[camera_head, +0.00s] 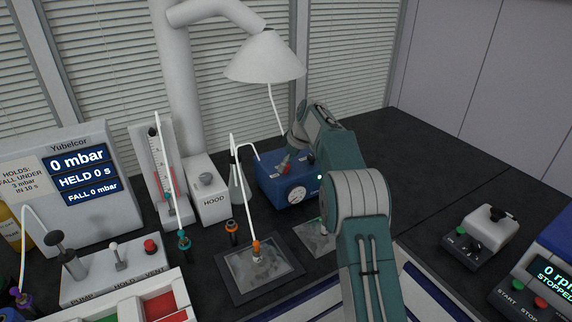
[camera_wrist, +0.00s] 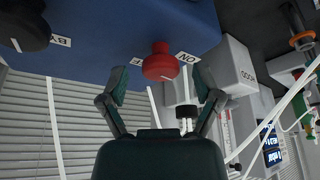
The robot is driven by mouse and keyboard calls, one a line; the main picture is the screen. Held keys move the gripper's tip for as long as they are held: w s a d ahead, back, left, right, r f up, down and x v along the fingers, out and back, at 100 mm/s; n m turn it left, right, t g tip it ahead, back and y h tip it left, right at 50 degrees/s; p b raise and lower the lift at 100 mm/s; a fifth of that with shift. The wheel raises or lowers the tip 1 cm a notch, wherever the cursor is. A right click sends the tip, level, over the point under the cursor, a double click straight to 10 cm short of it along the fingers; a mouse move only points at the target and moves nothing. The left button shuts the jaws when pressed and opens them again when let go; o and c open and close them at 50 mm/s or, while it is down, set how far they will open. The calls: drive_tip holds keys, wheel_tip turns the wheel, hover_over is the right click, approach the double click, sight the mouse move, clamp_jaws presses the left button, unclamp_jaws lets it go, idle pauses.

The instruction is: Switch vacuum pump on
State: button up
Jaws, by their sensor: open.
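My gripper (camera_wrist: 160,86) is open and empty, one finger on each side of the knob's line, with no clear contact. In the head view my arm hides the fingertips.
A black knob (camera_wrist: 24,26) sits on the same blue face. Left of the pump are a HOOD box (camera_head: 208,200), a flask with tubing and a display unit (camera_head: 75,170) reading 0 mbar. A white lamp-shaped hood (camera_head: 264,57) hangs above. The bench at right rear is clear.

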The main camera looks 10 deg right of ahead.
drive_tip(key=v, duration=1.1)
drive_tip(key=shift+r, duration=0.25)
drive_tip(key=shift+d, duration=0.1)
drive_tip(key=s+a+r+m+t+h, duration=0.1)
drive_tip(key=s+r+m, duration=0.15)
drive_tip(key=s, duration=0.45)
drive_tip(key=s+a+r+m, duration=0.1)
drive_tip(key=s+r+m, duration=0.1)
drive_tip(key=s+r, duration=0.35)
drive_tip(key=s+a+r+m+t+h, duration=0.1)
drive_tip(key=s+a+r+m, duration=0.1)
drive_tip(key=s, duration=0.7)
drive_tip(key=s+f+m, duration=0.1)
drive_tip(key=s+f, duration=0.3)
drive_tip(key=s, duration=0.4)
drive_tip(key=s+f+m+h, duration=0.1)
drive_tip(key=s+f+m, duration=0.1)
drive_tip(key=s, duration=0.6)
drive_tip(key=s+f+m+t, duration=0.1)
drive_tip(key=s+f, duration=0.4)
drive_tip(key=s, duration=0.3)
drive_tip(key=shift+f+h, duration=0.3)
